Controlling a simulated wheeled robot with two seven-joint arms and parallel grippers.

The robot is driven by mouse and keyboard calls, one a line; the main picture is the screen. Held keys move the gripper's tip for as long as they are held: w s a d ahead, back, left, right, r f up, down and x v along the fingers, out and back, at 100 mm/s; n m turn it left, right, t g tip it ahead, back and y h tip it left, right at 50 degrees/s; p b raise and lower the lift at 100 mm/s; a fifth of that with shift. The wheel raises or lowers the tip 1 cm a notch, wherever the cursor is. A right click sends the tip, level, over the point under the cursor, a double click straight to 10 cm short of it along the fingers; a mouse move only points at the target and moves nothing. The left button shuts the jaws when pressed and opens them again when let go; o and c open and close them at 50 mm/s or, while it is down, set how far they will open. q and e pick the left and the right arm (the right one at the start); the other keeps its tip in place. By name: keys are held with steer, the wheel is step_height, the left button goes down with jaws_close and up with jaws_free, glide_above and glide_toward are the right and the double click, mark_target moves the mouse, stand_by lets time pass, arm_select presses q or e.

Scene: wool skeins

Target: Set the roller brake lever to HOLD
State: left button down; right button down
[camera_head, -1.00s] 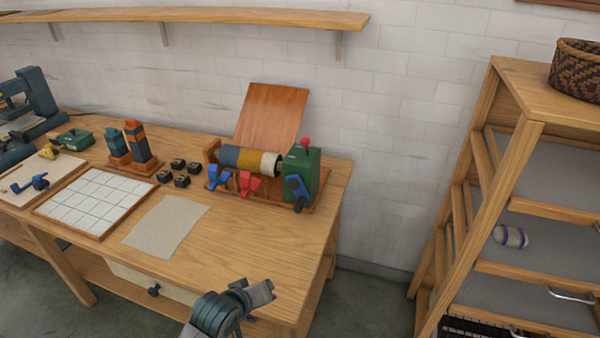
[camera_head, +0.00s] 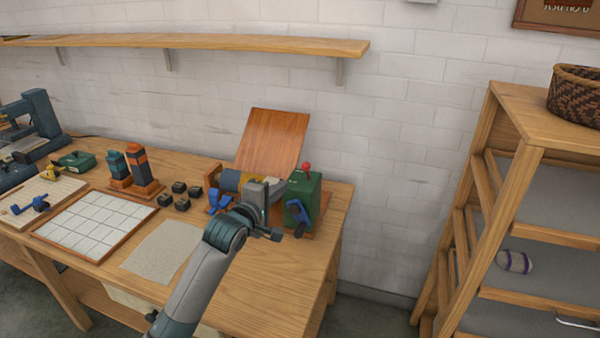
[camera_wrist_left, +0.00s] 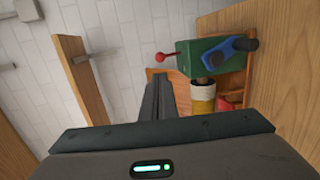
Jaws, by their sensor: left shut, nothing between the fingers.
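The roller unit stands at the bench's right end, with a green box (camera_head: 311,190) and a yellow and cream roller (camera_head: 231,181) partly hidden by my left arm. A lever with a red ball knob (camera_head: 306,167) rises from the box top; the knob also shows in the left wrist view (camera_wrist_left: 160,57). A blue crank-like handle (camera_head: 297,214) is on the box's front and shows in the wrist view (camera_wrist_left: 228,51). No HOLD marking is readable. My left gripper (camera_head: 282,188) is shut and empty, in front of the roller, left of the box. My right gripper is out of view.
A tilted wooden board (camera_head: 272,140) stands behind the roller. A shelf (camera_head: 190,47) runs above. A rack (camera_head: 530,150) stands right, beyond a floor gap.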

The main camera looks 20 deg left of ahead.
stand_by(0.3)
arm_select(q)
steer(key=p, duration=0.4)
glide_toward(304, 167)
steer(key=r+x, duration=0.1)
steer(key=x, duration=0.3)
steer(key=shift+w+d+f+p, duration=0.15)
steer(key=shift+w+f+p, duration=0.1)
steer(key=shift+w+f, duration=0.25)
steer(key=shift+w+d+f+p, duration=0.1)
steer(key=shift+w+f+p, duration=0.2)
steer(key=shift+w, duration=0.4)
steer(key=shift+w, duration=0.1)
